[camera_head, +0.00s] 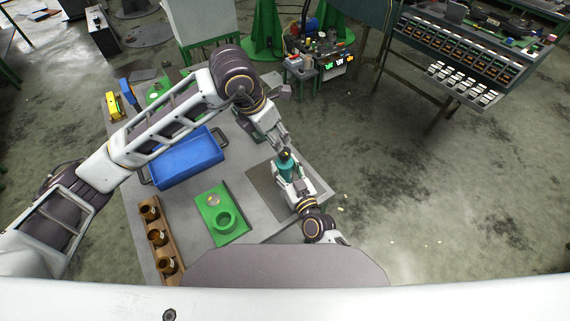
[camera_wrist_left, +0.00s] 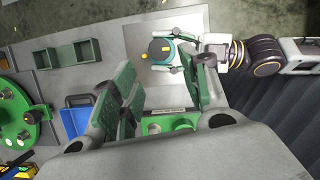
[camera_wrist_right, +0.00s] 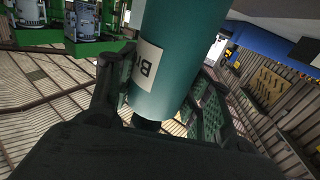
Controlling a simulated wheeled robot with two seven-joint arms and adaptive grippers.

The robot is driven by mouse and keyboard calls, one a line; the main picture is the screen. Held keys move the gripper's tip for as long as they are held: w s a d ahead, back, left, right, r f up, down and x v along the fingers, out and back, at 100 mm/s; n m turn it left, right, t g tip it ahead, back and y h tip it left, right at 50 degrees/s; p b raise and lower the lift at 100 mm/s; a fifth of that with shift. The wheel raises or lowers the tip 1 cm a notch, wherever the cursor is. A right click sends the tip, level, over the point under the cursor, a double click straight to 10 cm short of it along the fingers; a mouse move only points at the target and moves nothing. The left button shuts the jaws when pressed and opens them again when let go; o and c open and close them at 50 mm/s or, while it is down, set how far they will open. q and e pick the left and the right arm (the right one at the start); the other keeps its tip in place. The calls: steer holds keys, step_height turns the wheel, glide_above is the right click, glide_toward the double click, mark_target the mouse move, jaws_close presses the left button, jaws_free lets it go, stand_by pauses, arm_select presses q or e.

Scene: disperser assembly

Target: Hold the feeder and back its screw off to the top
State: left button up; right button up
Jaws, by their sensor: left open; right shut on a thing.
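The feeder (camera_head: 284,161) is a teal cylinder with a dark top and small yellow parts, near the table's right edge. My right gripper (camera_head: 288,178) is shut around its body. In the right wrist view, the teal body (camera_wrist_right: 172,55) with a pale label fills the space between the fingers. My left gripper (camera_head: 282,143) is close to the feeder's top. In the left wrist view its fingers (camera_wrist_left: 160,82) stand apart with nothing between them. The feeder's dark top (camera_wrist_left: 161,48) shows there beyond the fingertips, with yellow parts on it. The screw's height is hard to make out.
A dark grey mat (camera_head: 262,185) lies beneath the feeder. To its left are a green plate (camera_head: 211,200) with a green ring (camera_head: 226,221), a wooden rack (camera_head: 163,243) of brown cups, and a blue bin (camera_head: 188,163). The left arm passes over the bin.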

arm_select(q)
steer(key=shift+o, duration=0.4)
steer(key=shift+s+d+f+g, duration=0.1)
steer(key=shift+s+f+g, duration=0.2)
steer(key=shift+s+f, duration=0.2)
steer(key=s+d+f+n+g+h, duration=0.1)
steer(key=s+f+n+g+h, duration=0.2)
steer(key=s+f+g, duration=0.25)
steer(key=n+t+h, duration=0.7)
steer(key=n+h, duration=0.5)
steer(key=n, duration=1.4)
glide_toward(286, 151)
steer(key=s+a, duration=0.1)
steer(key=shift+w+a+f+n+t, duration=0.1)
steer(key=shift+w+a+n+t, duration=0.15)
steer(key=shift+a+n, duration=0.35)
steer(key=shift+d, duration=0.2)
steer(key=shift+f+x, duration=0.1)
steer(key=shift+x, duration=2.85)
steer(key=shift+f+x, duration=0.15)
steer(key=shift+x, duration=2.8)
